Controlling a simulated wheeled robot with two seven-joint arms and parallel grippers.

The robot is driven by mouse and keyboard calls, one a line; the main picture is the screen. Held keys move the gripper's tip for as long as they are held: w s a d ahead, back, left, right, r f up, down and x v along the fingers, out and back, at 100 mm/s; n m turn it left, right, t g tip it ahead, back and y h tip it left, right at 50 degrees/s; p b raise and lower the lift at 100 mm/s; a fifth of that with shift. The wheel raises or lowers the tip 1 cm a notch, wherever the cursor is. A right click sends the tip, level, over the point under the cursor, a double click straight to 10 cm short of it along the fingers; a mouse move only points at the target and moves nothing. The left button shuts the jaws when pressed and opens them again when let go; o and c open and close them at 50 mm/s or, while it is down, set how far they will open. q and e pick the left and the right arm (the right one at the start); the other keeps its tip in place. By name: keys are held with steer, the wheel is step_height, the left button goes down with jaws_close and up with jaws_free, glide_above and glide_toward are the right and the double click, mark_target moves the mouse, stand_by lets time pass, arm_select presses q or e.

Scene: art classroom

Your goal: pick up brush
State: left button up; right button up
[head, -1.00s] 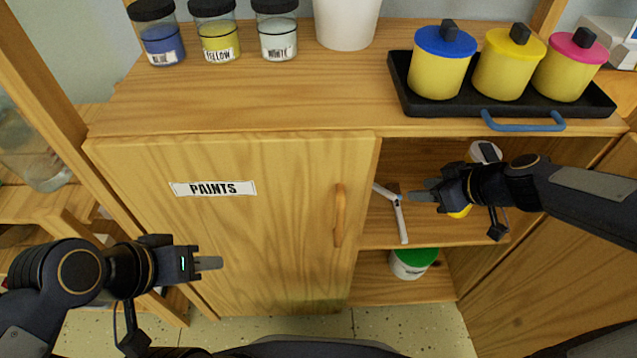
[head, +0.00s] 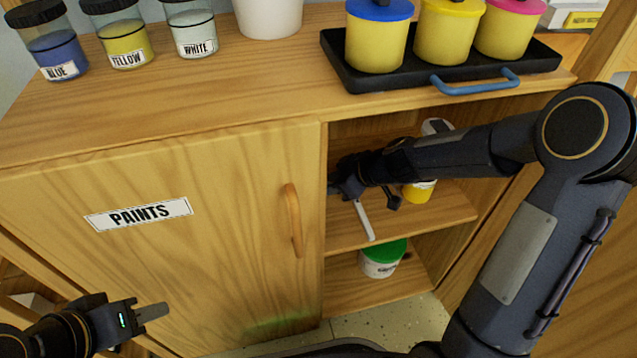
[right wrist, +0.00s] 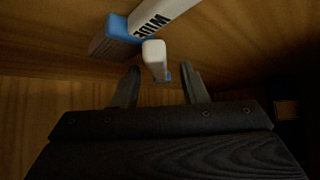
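In the right wrist view, a wide brush has a white handle (right wrist: 166,14) marked "WIDE", a blue band (right wrist: 122,28) and brown bristles. A second white handle (right wrist: 154,57) with some blue behind it points at me, just ahead of and between my fingertips. My right gripper (right wrist: 160,78) is open and appears empty. In the head view its arm reaches into the cabinet, and a white handle (head: 364,220) sticks out below it on the upper shelf. The right fingertips are mostly hidden there. My left gripper (head: 152,312) is in front of the closed door, away from the brushes.
The cabinet door marked "PAINTS" (head: 190,240) stands left of the opening. A yellow jar (head: 418,192) is beside my right forearm, and a green-lidded jar (head: 382,258) is on the lower shelf. Paint jars and a black tray (head: 375,80) of yellow pots stand on top.

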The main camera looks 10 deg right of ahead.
jaws_close()
stand_by(0.3)
